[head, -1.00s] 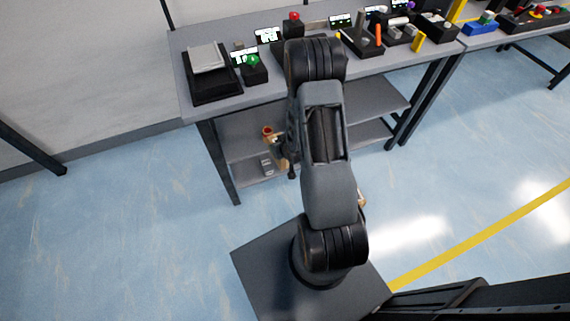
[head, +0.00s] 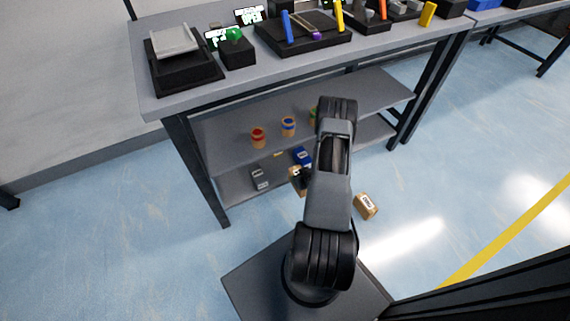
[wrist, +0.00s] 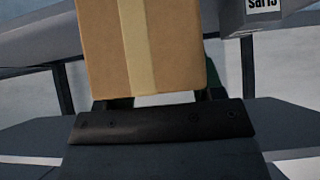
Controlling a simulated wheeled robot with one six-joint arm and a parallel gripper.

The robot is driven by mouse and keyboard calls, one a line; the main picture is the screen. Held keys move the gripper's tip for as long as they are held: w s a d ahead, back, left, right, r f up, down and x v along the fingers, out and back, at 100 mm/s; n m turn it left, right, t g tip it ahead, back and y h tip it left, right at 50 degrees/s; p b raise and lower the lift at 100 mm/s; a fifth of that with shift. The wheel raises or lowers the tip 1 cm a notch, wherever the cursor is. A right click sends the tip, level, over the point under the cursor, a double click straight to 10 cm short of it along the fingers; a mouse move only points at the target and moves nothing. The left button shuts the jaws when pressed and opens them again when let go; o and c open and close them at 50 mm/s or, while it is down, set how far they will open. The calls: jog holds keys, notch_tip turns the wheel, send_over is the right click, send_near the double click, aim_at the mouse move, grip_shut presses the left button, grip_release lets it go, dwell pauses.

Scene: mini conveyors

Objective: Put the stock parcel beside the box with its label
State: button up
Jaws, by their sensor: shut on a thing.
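My gripper (wrist: 165,98) is shut on a brown cardboard parcel (wrist: 105,45) with a paler tape strip, which fills the upper middle of the wrist view. In the head view the held parcel (head: 294,184) shows only in part, left of my arm, by the lower shelf. No label shows on its visible face. On the lower shelf are a grey box (head: 260,178) and a blue box (head: 302,156) with pale labels. A grey box (wrist: 240,18) with a partly cut-off printed label shows in the wrist view's top right. Another brown box (head: 366,206) with a pale label lies right of my arm, apparently on the floor.
The workbench (head: 290,68) carries a black tray device, a green-button box and other stations. Its middle shelf (head: 235,145) holds a red-banded cup (head: 258,137), a blue-banded cup (head: 288,126) and a partly hidden green one. Table legs flank the shelves.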

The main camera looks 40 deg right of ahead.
aim_at(295, 167)
jog(key=shift+w+d+f+b, duration=0.3)
jog(key=shift+w+f+b, duration=0.4)
jog(key=shift+w, duration=1.65)
jog(key=shift+w+d+f+b, duration=0.4)
jog(key=shift+w+b, duration=0.55)
jog(key=shift+w, duration=1.35)
jog(key=shift+w+d+f+b, duration=0.25)
jog(key=shift+w+f+b, duration=0.5)
jog(key=shift+w, duration=1.6)
jog(key=shift+r, duration=0.1)
jog(key=shift+b, duration=0.3)
jog(key=o, duration=1.2)
jog(key=shift+c, duration=0.2)
jog(key=shift+s+r+p, duration=0.2)
jog(key=shift+r+p, duration=0.15)
jog(key=shift+p, duration=0.1)
jog(key=p+v, duration=0.4)
jog(key=v, duration=0.7)
jog(key=shift+s+a+r, duration=0.1)
jog(key=shift+s, duration=0.05)
